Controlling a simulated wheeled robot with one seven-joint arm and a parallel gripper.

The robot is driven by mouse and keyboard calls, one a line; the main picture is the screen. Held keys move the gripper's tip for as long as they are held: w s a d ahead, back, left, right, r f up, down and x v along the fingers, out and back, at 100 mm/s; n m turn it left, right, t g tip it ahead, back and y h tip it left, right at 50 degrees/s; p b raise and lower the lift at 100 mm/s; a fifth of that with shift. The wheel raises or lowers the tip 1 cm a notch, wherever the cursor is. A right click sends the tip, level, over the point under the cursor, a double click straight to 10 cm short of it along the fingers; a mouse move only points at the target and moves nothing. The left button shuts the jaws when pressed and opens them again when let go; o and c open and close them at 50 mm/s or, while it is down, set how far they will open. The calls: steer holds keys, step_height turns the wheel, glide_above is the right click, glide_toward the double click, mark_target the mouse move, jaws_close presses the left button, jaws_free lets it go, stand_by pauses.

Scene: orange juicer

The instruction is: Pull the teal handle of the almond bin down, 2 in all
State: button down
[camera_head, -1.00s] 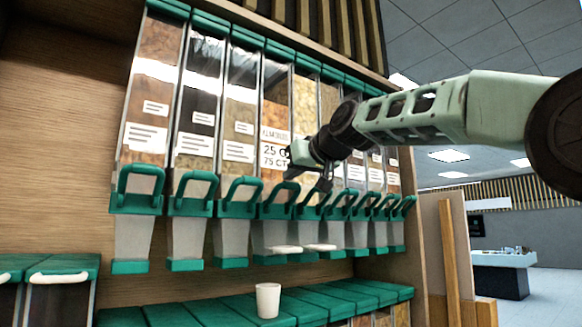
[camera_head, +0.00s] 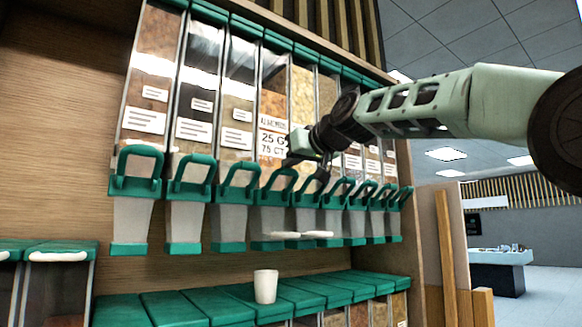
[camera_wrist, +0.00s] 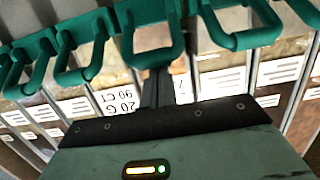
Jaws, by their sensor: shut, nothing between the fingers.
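The almond bin (camera_head: 272,125) is a clear column with an "ALMONDS" label reading 25 G and 75 CT. Its teal looped handle (camera_head: 277,186) stands up below the label. My gripper (camera_head: 321,176) is shut and empty, to the right of this handle, in front of the neighbouring bin's handle area. A label there reading 20 G and 90 CT (camera_wrist: 115,100) belongs to a neighbouring bin.
More bins with teal handles (camera_head: 138,172) stand on both sides. A white cup (camera_head: 265,287) stands on the teal lids (camera_head: 215,304) below. Open room lies at the right (camera_head: 540,255).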

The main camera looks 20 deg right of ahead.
mark_target(296, 175)
steer(key=shift+s+f+t+b, duration=0.15)
steer(key=shift+f+t+b, duration=0.2)
steer(key=shift+b, duration=0.6)
steer(key=f+b, duration=0.1)
steer(key=b, duration=0.2)
steer(key=f+t+b, duration=0.1)
steer(key=b, duration=0.3)
steer(key=s+f+t+y+b, duration=0.1)
steer(key=b, duration=0.3)
steer(key=shift+s+d, duration=0.1)
steer(key=shift+d, duration=0.15)
steer(key=f+t+b, duration=0.1)
steer(key=b, duration=0.3)
steer(key=t+b, duration=0.1)
steer(key=b, duration=0.3)
steer(key=s+f+t+y+b, duration=0.1)
steer(key=t+b, duration=0.1)
steer(key=b, duration=0.2)
steer(key=shift+d+f, duration=0.25)
steer(key=shift+f, duration=0.1)
steer(key=shift+a+f+b, duration=0.1)
steer(key=shift+f+b, duration=0.05)
steer(key=shift+b, duration=0.5)
steer(key=shift+f+b, duration=0.45)
steer(key=shift+b, duration=0.4)
